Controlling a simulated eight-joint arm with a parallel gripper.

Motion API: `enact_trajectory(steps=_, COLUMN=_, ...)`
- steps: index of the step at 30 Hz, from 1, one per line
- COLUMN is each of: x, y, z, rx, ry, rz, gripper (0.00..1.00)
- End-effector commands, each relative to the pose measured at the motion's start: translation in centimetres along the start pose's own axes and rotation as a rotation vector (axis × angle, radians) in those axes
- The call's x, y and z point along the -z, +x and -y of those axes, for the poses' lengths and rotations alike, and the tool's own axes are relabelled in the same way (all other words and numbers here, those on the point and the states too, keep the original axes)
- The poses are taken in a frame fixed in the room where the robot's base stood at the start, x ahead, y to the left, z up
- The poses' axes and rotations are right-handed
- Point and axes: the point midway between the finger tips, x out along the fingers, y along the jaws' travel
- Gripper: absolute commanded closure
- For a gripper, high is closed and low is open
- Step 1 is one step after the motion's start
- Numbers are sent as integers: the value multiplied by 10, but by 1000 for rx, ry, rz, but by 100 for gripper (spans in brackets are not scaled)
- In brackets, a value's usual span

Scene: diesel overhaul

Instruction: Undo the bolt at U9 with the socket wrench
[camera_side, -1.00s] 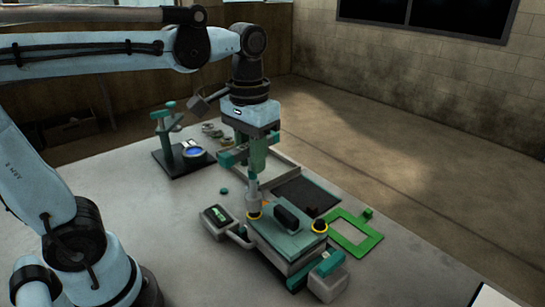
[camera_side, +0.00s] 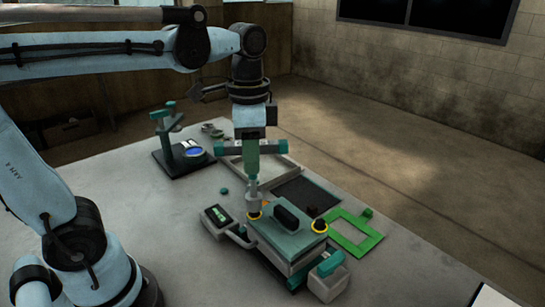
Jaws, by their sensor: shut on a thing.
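My gripper (camera_side: 252,149) is shut on the green handle of the socket wrench (camera_side: 253,167) and points down. The wrench stands upright. A second yellow ring with a dark centre (camera_side: 320,226) sits at the unit's right corner. No U9 label is readable.
A grey box with a green display (camera_side: 216,216) sits left of the unit. A green frame (camera_side: 356,236) lies to its right, and a light-rimmed tray (camera_side: 282,166) behind. A dark stand with a green post (camera_side: 170,155) is at the back left.

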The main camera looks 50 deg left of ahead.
Motion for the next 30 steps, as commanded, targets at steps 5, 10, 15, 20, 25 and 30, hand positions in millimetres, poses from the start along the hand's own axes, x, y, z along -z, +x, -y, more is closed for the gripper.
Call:
enact_trajectory(steps=5, x=0, y=0, z=0, rx=0, ry=129, rz=0, gripper=100)
enact_trajectory(steps=10, x=0, y=0, z=0, rx=0, ry=254, rz=0, gripper=100)
enact_trajectory(steps=15, x=0, y=0, z=0, rx=0, ry=376, rz=0, gripper=100)
enact_trajectory(steps=20, x=0, y=0, z=0, rx=0, ry=441, rz=0, gripper=100)
enact_trajectory(steps=25, x=0, y=0, z=0, rx=0, ry=449, rz=0, gripper=100)
enact_trajectory(steps=30, x=0, y=0, z=0, rx=0, ry=447, rz=0, gripper=100)
